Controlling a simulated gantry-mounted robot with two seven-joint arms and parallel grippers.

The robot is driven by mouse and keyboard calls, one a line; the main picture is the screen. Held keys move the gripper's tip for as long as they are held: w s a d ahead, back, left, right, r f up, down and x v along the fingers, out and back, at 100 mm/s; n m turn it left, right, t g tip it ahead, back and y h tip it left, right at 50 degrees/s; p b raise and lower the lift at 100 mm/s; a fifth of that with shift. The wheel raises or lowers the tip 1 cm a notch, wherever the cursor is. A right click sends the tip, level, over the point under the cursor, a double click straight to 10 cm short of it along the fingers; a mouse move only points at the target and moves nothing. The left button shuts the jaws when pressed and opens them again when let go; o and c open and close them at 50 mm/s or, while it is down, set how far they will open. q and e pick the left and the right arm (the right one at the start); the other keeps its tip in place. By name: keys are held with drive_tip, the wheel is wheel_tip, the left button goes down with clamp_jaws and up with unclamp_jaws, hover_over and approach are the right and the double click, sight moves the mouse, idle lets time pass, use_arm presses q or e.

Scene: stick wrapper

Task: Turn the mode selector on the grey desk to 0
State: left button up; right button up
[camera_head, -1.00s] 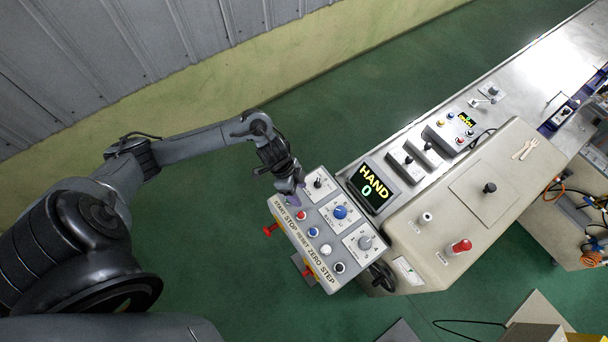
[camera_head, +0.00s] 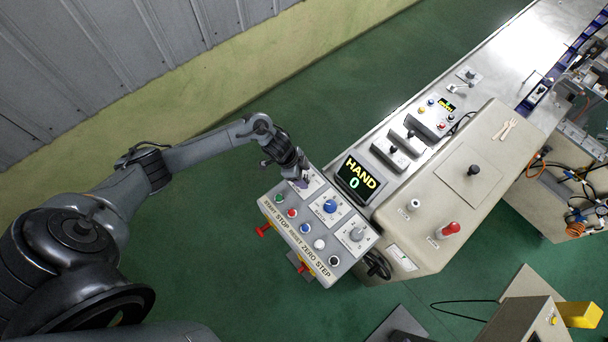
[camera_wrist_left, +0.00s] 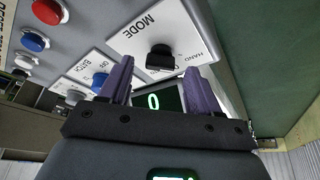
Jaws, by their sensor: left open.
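The mode selector (camera_wrist_left: 160,57) is a black knob on a white plate marked MODE and HAND, on the grey desk (camera_head: 262,206). My left gripper (camera_wrist_left: 161,68) is open, with its two purple fingers on either side of the knob in the wrist view. I cannot tell whether they touch it or which way its pointer faces. In the head view my left gripper (camera_head: 301,182) is over the mode plate at the desk's upper left and hides the knob. The display (camera_head: 360,180) behind the desk reads HAND and 0. My right gripper is not in view.
The blue batch knob (camera_head: 330,206) and a grey knob (camera_head: 356,234) sit beside the mode plate. A row of coloured push buttons, with a green one (camera_head: 279,199) nearest my gripper, lines the front. A black handwheel (camera_head: 377,265) is at the desk's right.

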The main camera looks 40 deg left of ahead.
use_arm(q)
drive_tip(key=shift+w+d+f, duration=0.1)
drive_tip(key=shift+d+f, duration=0.05)
drive_tip(key=shift+f, duration=0.4)
drive_tip(key=shift+c, duration=0.4)
drive_tip(key=c, duration=1)
drive_tip(key=shift+o, duration=0.2)
